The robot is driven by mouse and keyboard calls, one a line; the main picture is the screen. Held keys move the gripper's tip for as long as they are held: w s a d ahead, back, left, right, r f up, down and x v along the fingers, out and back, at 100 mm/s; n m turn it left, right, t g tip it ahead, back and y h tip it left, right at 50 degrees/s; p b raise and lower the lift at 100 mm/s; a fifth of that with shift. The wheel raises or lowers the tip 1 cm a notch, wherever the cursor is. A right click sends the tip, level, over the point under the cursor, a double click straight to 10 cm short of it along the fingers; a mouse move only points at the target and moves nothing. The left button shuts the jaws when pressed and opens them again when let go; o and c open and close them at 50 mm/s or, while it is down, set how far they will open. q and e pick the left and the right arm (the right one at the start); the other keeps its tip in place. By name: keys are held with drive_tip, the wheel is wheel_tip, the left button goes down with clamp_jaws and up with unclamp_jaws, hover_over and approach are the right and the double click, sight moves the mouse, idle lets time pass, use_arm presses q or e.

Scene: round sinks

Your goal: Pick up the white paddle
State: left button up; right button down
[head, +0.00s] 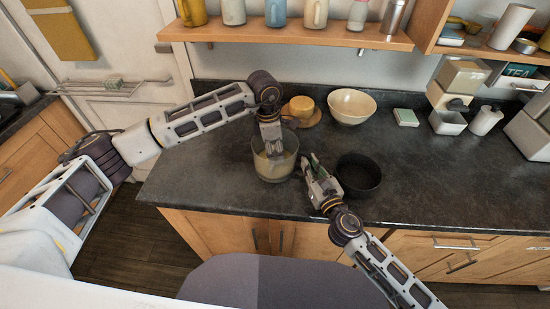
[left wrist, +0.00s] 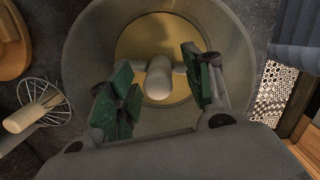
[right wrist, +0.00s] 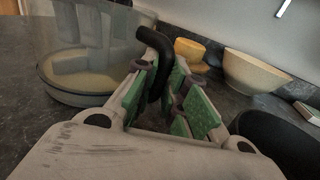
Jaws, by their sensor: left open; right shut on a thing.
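A clear round container (head: 262,174) with pale yellow contents stands on the dark counter. My left gripper (head: 272,150) points down into it and is open. In the left wrist view, a white rounded piece (left wrist: 159,78), apparently the white paddle, stands between the spread fingers, not visibly gripped. Its lower part is hidden. The container's wall (left wrist: 84,60) surrounds the fingers. My right gripper (head: 311,166) is beside the container's right side, shut on a black curved handle (right wrist: 160,70). The handle appears to belong to the container (right wrist: 75,95).
A dark pot (head: 360,176) stands right of my right gripper. A whisk (left wrist: 42,102) lies beside the container. A shelf with mugs (head: 316,38) hangs above.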

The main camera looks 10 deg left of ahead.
use_arm(q)
drive_tip(key=shift+f, duration=0.1)
drive_tip(key=shift+c, duration=0.2)
use_arm(e)
drive_tip(key=shift+f, duration=0.4)
use_arm(q)
drive_tip(key=c, duration=1.1)
drive_tip(key=shift+o, duration=0.2)
drive_tip(key=shift+d, duration=0.1)
drive_tip(key=shift+r, duration=0.25)
wheel_tip(320, 180, up, 17)
drive_tip(key=shift+r, duration=0.15)
use_arm(e)
drive_tip(key=shift+s, duration=0.1)
idle(0.7)
use_arm(q)
drive_tip(key=shift+r, duration=0.1)
idle(0.4)
drive_tip(key=shift+a+r, duration=0.1)
drive_tip(key=shift+a, duration=0.1)
drive_tip(key=shift+w+a+r, duration=0.3)
drive_tip(key=shift+a+r, duration=0.35)
drive_tip(key=shift+a, duration=0.45)
drive_tip(key=shift+w+a+r, duration=0.35)
drive_tip(key=shift+a+r, duration=0.25)
drive_tip(key=shift+a, duration=0.45)
drive_tip(key=shift+w+a+r, duration=0.3)
drive_tip(key=shift+a+r, duration=0.35)
drive_tip(key=shift+a, duration=0.45)
clamp_jaws()
